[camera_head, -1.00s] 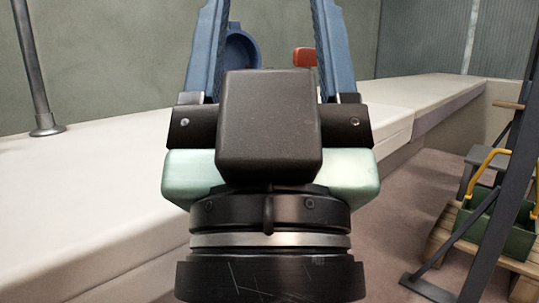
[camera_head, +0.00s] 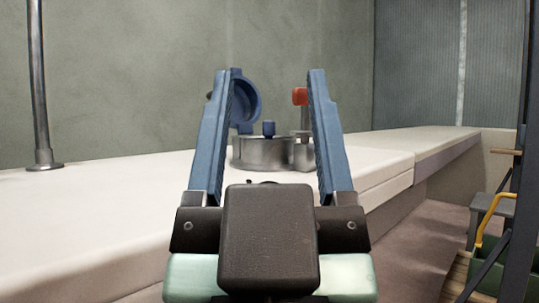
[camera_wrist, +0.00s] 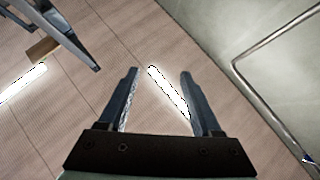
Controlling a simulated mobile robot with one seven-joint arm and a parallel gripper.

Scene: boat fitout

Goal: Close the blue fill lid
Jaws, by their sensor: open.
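The blue fill lid (camera_head: 246,101) stands swung up, open, at the back left of a round metal fill fitting (camera_head: 262,153) on the white deck. A small blue knob (camera_head: 269,128) shows at the top of the fitting. My gripper (camera_head: 274,72) is open and empty, its two blue fingers pointing up in the head view. The lid and fitting show between the fingers, beyond them; the left finger overlaps the lid's left edge. In the wrist view my gripper (camera_wrist: 158,70) is also open with nothing between its fingers, and the lid is not in sight there.
A red-topped part (camera_head: 300,96) stands just right of the fitting. A metal post (camera_head: 39,90) rises from the deck at the left. The white deck (camera_head: 90,205) runs back to the right. A green crate with a yellow handle (camera_head: 490,225) is at the lower right.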

